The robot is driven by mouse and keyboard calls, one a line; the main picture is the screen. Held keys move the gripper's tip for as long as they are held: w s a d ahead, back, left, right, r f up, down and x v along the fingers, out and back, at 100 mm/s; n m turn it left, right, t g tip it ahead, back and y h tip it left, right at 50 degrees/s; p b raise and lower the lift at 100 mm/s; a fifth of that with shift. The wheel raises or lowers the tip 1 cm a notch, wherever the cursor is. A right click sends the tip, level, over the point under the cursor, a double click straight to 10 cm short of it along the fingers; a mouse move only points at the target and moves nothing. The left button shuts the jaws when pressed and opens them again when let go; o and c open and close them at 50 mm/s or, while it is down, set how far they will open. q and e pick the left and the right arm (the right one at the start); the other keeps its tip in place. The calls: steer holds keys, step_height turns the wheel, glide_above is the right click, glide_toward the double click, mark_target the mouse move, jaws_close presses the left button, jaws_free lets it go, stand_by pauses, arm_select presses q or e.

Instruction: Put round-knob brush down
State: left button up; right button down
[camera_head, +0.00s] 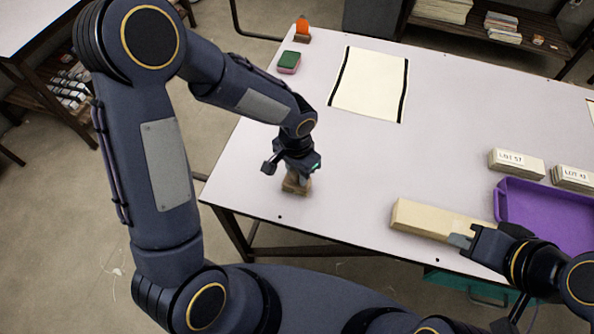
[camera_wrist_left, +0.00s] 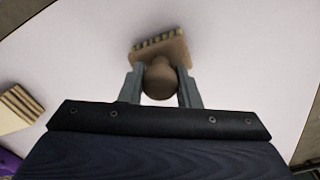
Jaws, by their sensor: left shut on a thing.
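The round-knob brush (camera_head: 297,184) is at the table's near left part, below my left gripper (camera_head: 299,168). In the left wrist view the brush's round brown knob (camera_wrist_left: 160,80) sits between the two fingers of my left gripper (camera_wrist_left: 161,88), which is shut on it. The brush's wooden body and a row of bristle tufts show beyond the knob. The brush is at or just above the table top; I cannot tell whether it touches. My right gripper (camera_head: 460,240) is at the right end of a long beige block (camera_head: 430,219); its finger opening is unclear.
A white cloth with black side stripes (camera_head: 370,85) lies at the back of the table (camera_head: 330,140). A green and pink sponge (camera_head: 289,62) and an orange-topped object (camera_head: 302,31) stand at the back left. A purple tray (camera_head: 545,206) and labelled blocks (camera_head: 517,163) are at right. The table's middle is clear.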

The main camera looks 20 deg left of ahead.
arm_select(q)
steer(key=shift+f, duration=0.25)
steer(key=o, duration=1)
steer(key=shift+c, duration=0.2)
steer(key=shift+r, duration=0.15)
